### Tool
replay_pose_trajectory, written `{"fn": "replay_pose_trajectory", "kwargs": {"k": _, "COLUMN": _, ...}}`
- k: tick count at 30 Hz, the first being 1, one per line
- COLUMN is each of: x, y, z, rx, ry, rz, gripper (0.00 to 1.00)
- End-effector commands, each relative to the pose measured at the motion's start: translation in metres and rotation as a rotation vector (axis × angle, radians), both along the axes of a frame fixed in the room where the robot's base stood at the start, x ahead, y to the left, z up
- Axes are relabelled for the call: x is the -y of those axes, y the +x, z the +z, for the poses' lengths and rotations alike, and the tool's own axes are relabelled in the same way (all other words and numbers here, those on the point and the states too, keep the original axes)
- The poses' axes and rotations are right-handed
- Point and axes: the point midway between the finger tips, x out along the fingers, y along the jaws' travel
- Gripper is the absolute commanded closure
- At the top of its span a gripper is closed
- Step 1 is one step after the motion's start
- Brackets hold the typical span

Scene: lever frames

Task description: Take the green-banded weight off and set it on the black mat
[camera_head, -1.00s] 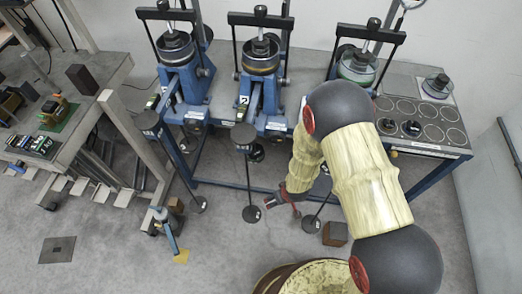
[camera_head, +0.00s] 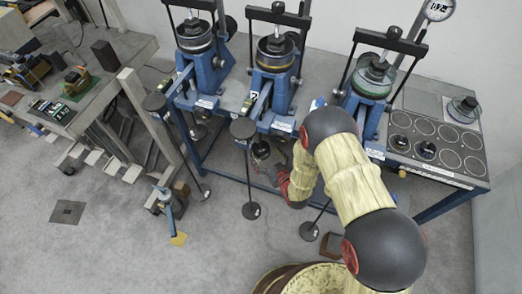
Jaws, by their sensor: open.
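My gripper (camera_head: 268,168) is low in front of the middle blue lever frame, close to a dark weight (camera_head: 260,150) under the bench edge. Its fingers are small and partly merged with that weight, and I see nothing held. A weight with a greenish band (camera_head: 372,76) sits in the right lever frame. No green band can be made out on the weight by my gripper. I cannot pick out the black mat with certainty; a dark square (camera_head: 67,212) lies on the floor at left.
Disc-topped stands (camera_head: 250,210) rise from the floor before the bench. A grey panel with circles (camera_head: 474,158) holds small dark weights. A round wooden tub (camera_head: 277,280) is at the bottom.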

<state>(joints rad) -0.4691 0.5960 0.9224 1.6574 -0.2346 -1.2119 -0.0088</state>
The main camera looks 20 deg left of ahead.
Motion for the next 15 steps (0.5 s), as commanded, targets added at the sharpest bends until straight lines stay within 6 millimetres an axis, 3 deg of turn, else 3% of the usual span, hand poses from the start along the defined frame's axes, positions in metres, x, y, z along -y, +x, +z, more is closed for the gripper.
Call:
{"fn": "replay_pose_trajectory", "kwargs": {"k": 9, "x": -0.024, "y": 0.029, "z": -0.019, "rx": 0.000, "ry": 0.001, "rz": 0.002, "gripper": 0.20}}
{"fn": "replay_pose_trajectory", "kwargs": {"k": 15, "x": -0.028, "y": 0.034, "z": -0.020, "rx": 0.000, "ry": 0.000, "rz": 0.000, "gripper": 0.20}}
